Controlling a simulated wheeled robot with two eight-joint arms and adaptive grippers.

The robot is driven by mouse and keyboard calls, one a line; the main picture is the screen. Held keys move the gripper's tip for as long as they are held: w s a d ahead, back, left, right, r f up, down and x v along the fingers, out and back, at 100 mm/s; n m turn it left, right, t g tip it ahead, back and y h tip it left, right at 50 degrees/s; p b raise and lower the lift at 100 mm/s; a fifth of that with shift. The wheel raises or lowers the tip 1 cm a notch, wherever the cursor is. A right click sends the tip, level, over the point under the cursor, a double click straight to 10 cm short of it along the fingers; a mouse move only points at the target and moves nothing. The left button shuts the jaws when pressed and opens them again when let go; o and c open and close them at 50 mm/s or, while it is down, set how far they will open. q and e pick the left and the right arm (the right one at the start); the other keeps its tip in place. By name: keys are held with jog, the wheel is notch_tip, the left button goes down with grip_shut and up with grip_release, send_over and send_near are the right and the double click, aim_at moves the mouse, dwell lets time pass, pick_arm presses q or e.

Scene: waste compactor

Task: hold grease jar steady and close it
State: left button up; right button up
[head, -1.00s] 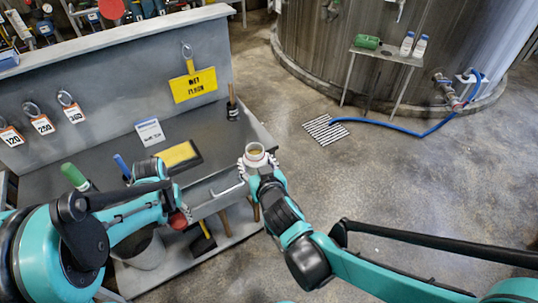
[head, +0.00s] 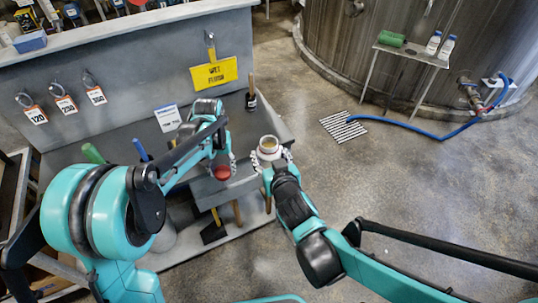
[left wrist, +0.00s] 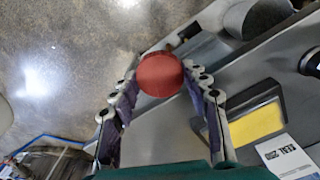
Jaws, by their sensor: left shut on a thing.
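The grease jar (head: 268,150) is a pale open-topped jar with tan contents, upright at mid-frame in the head view. My right gripper (head: 276,160) has its fingers around the jar and holds it. The red round lid (head: 222,173) is in my left gripper (head: 226,165), a short way left of the jar and apart from it. In the left wrist view the red lid (left wrist: 160,75) sits between the fingertips of the left gripper (left wrist: 161,82). The jar cannot be made out in the left wrist view.
The grey bench (head: 125,140) stands behind, with a yellow sign (head: 214,74) and tags on its back panel. A brush (head: 251,93) stands on it near the right end. A tank (head: 400,50), small table (head: 410,56) and blue hose (head: 410,127) are farther off.

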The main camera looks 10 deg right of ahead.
pick_arm(q)
jog(key=w+d+r+m, duration=0.1)
jog(key=d+r, duration=0.6)
jog(key=d, duration=0.3)
jog(key=w+d+r+m, duration=0.1)
jog(key=d+r, duration=0.6)
jog(key=d, duration=0.2)
jog(key=s+d+r+m, duration=0.3)
jog(key=s+d+r, duration=0.95)
jog(key=r, duration=0.25)
jog(key=w+a+f, duration=0.1)
jog(key=w+a, duration=0.1)
jog(key=a, duration=0.6)
jog(key=w+a+f+m, duration=0.1)
jog(key=w+a+f, duration=0.1)
jog(key=a, duration=0.7)
jog(key=shift+w+m, duration=0.25)
jog(key=shift+m, duration=0.05)
